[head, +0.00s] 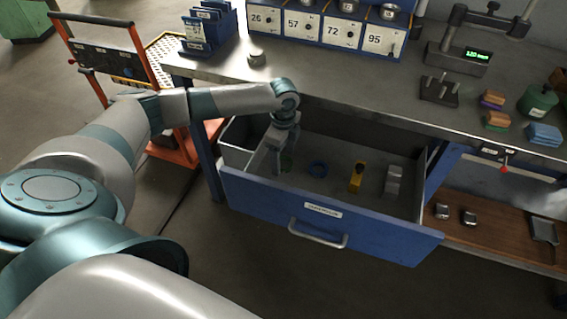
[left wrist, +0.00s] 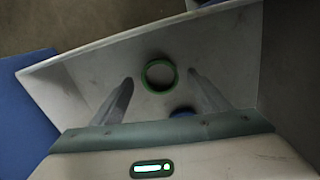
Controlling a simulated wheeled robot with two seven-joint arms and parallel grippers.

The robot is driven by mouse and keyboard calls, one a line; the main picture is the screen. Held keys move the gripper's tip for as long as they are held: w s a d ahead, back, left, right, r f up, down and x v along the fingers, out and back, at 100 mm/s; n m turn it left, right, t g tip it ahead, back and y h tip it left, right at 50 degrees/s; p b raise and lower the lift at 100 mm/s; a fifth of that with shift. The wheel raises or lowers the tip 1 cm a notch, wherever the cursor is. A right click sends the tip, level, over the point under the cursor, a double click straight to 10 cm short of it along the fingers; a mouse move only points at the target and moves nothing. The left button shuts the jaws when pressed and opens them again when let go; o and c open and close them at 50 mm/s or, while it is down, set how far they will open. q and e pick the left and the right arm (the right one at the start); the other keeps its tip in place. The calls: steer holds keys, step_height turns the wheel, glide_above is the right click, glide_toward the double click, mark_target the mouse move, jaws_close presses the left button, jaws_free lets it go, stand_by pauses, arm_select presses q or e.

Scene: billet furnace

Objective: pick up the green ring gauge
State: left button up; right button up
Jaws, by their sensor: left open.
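The green ring gauge (left wrist: 159,75) lies in the open drawer (head: 270,195) and shows whole in the left wrist view, between my fingertips in the picture. In the head view it is mostly hidden by my gripper. My left gripper (head: 282,165) points down into the left part of the drawer, open and empty, with one finger on each side of the ring in the wrist view. I cannot tell how far above the ring the fingertips are. My right gripper is not in view.
A blue ring (head: 317,168) lies just right of my gripper, partly seen in the wrist view (left wrist: 183,113). A yellow block (head: 357,177) and grey metal pieces (head: 393,181) lie farther right in the drawer. The workbench top (head: 340,85) edge is behind my gripper.

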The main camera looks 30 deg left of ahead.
arm_select(q)
steer(key=shift+f, duration=0.6)
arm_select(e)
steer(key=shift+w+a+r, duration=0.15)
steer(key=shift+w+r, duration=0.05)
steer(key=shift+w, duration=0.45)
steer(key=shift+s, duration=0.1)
arm_select(q)
steer(key=c, duration=1.2)
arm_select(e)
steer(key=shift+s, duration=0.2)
arm_select(q)
steer(key=shift+r, duration=0.15)
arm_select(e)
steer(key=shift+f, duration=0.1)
